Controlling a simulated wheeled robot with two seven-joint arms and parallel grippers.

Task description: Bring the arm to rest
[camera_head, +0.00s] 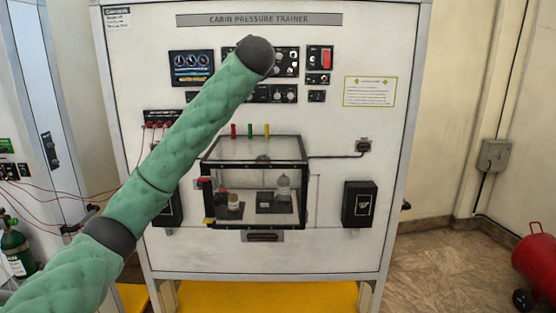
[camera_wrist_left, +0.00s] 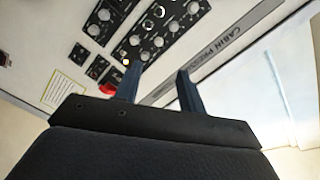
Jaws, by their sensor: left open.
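My left arm (camera_head: 183,135), in a padded green sleeve, comes in from the lower left in the head view and reaches up in front of the trainer panel (camera_head: 232,39). It ends in a dark rounded joint (camera_head: 256,55) over the upper instruments, and the gripper itself is hidden there. In the left wrist view the left gripper (camera_wrist_left: 155,80) shows two dark blue fingers standing apart with nothing between them. The panel's knobs and dials (camera_wrist_left: 165,20) lie beyond the fingers, tilted in the picture. My right gripper is in neither view.
A clear chamber (camera_head: 256,150) with small items inside sits at the panel's lower middle. Black boxes (camera_head: 359,204) flank it. A green cylinder (camera_head: 15,247) and red cables are at the left. A red tank (camera_head: 537,262) stands at the right. The floor (camera_head: 440,270) right of the panel is clear.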

